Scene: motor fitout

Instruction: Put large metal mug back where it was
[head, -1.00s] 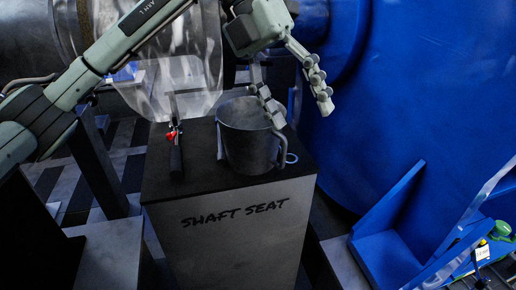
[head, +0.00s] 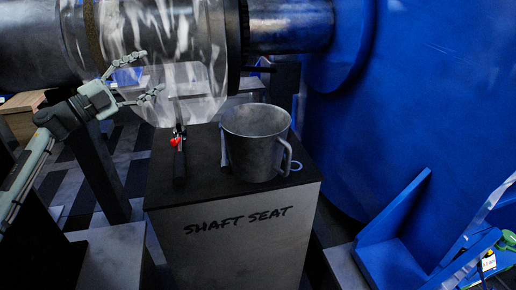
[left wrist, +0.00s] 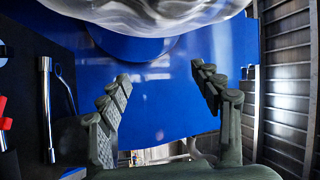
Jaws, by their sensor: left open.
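The large metal mug (head: 254,145) stands upright on the black top of the block lettered "SHAFT SEAT" (head: 225,245). Its handle is on the right side. My left gripper (head: 146,74) is open and empty, up and to the left of the mug and well apart from it, in front of the clear cylinder. In the left wrist view the spread fingers of my left gripper (left wrist: 164,92) hold nothing. I do not make out the mug in that view. My right gripper is not in view.
A dark tool with a red part (head: 177,150) lies left of the mug on the block top. The clear cylinder (head: 185,60) hangs behind. A big blue housing (head: 410,100) and blue bracket (head: 390,230) stand on the right. A dark post (head: 98,160) stands left.

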